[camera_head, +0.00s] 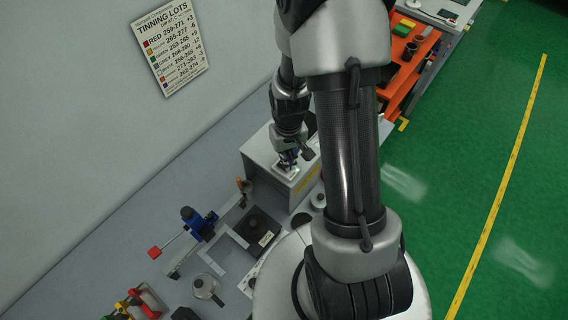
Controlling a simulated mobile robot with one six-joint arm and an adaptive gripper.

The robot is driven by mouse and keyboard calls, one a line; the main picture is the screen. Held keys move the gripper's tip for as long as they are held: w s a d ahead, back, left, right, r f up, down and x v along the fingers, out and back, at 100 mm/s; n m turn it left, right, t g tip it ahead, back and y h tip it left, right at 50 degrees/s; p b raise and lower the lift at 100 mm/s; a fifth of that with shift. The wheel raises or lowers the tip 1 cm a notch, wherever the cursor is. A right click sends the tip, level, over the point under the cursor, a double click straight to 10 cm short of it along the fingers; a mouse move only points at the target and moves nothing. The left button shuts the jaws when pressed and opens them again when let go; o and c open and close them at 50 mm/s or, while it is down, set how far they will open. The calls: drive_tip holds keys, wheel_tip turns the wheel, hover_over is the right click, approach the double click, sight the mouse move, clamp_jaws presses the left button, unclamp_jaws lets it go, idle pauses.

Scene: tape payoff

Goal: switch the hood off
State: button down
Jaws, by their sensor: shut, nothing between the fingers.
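A pale grey box-like unit (262,157), which may be the hood, stands against the wall near the picture's middle. A small light plate (285,174) lies on its top; whether this carries the switch is too small to tell. My gripper (289,163) points down at this plate from the end of my arm. It is shut and empty, with its tips at or just above the plate; I cannot tell whether they touch. The gripper hides part of the plate, and no switch position can be read.
A blue and red device (198,224) on a rail, a dark block (257,227) and a round lidded pot (206,287) stand on the grey bench in front. An orange shelf unit (401,58) is behind my arm. The green floor (470,150) at right is clear.

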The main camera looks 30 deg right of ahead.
drive_tip(key=shift+f+b, duration=0.75)
drive_tip(key=shift+f, duration=0.2)
drive_tip(key=shift+r, duration=0.15)
drive_tip(key=shift+r+p, duration=2.45)
drive_tip(key=shift+r, duration=1)
